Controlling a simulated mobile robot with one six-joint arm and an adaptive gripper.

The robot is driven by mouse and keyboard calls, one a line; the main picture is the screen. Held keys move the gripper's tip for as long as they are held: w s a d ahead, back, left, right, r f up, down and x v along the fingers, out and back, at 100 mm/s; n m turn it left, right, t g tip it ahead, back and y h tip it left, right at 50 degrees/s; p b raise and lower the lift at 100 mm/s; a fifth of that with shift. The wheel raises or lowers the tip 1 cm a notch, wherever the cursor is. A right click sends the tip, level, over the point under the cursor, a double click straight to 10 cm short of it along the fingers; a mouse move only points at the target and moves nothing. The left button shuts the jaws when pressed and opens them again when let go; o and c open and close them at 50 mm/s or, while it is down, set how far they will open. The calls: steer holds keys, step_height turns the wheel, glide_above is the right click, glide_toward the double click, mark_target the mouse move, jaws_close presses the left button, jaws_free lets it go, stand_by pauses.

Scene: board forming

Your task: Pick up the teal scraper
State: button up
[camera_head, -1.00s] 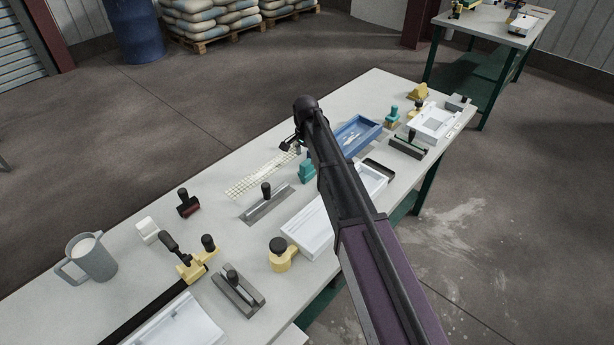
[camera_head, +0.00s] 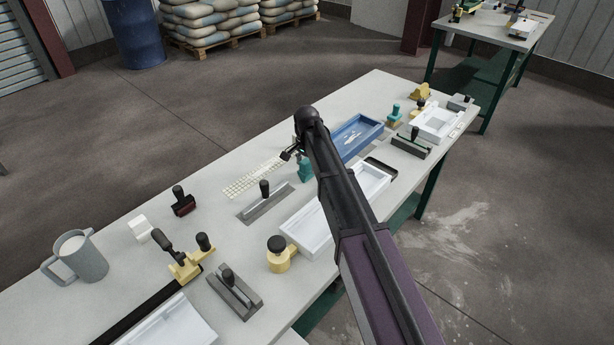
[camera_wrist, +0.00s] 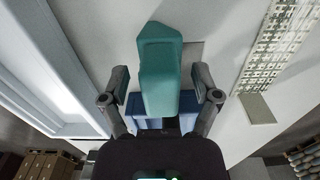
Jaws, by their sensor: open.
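The teal scraper (camera_wrist: 160,68) stands in the middle of the wrist view, between the two fingers of my gripper (camera_wrist: 161,86). One finger is on each side of it, and a gap shows on both sides. In the head view the teal scraper (camera_head: 305,169) is on the table, partly hidden by my arm. My gripper (camera_head: 292,153) is just above and behind it there, seen small. The gripper is open and holds nothing.
A white tray (camera_head: 306,240) lies close on one side of the scraper, and a white grid strip (camera_head: 252,181) on the other. A blue tray (camera_head: 345,148) is beyond. A trowel (camera_head: 265,205) lies nearer. Another teal-topped tool (camera_head: 394,113) stands farther right.

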stand_by(0.4)
jaws_close()
steer(key=shift+r, duration=0.1)
step_height(320, 180, up, 10)
steer(key=p, duration=1)
stand_by(0.3)
stand_by(0.4)
steer(key=c, duration=0.6)
jaws_free()
steer(key=c, duration=0.5)
